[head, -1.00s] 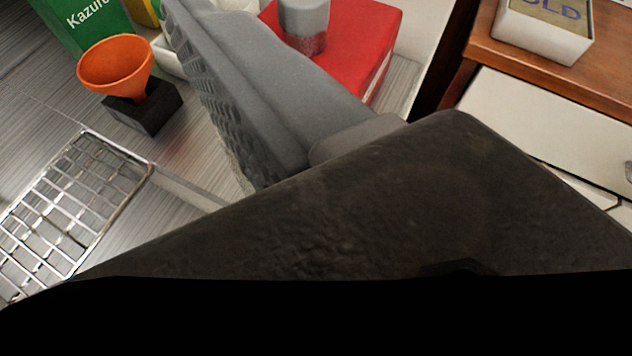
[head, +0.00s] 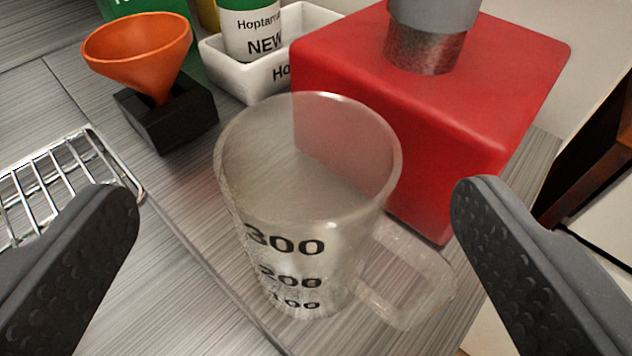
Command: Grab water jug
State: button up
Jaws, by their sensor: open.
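The water jug (head: 310,225) is a clear, see-through measuring jug with 300, 200 and 100 marks on its side. It stands upright on the grey counter in the middle of the head view, its handle (head: 407,275) pointing to the lower right. My gripper (head: 295,205) is open, with one dark ridged finger at the lower left and the other at the right. The jug shows between the two fingers, apart from both in the picture. Nothing is held. Whether the jug holds water is hard to tell.
A red box-shaped thing with a grey cylinder on top (head: 430,110) stands close behind the jug. An orange funnel (head: 138,52) sits in a black holder (head: 165,115) at the back left. A white tray (head: 240,80) holds a labelled container. A wire rack (head: 70,175) lies left.

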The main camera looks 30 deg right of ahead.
aim_at(304, 125)
jog(key=shift+f+b+x, duration=0.2)
jog(key=shift+b+x, duration=0.6)
jog(key=shift+x, duration=2.5)
jog(key=shift+s+d, duration=0.1)
jog(key=c, duration=1.3)
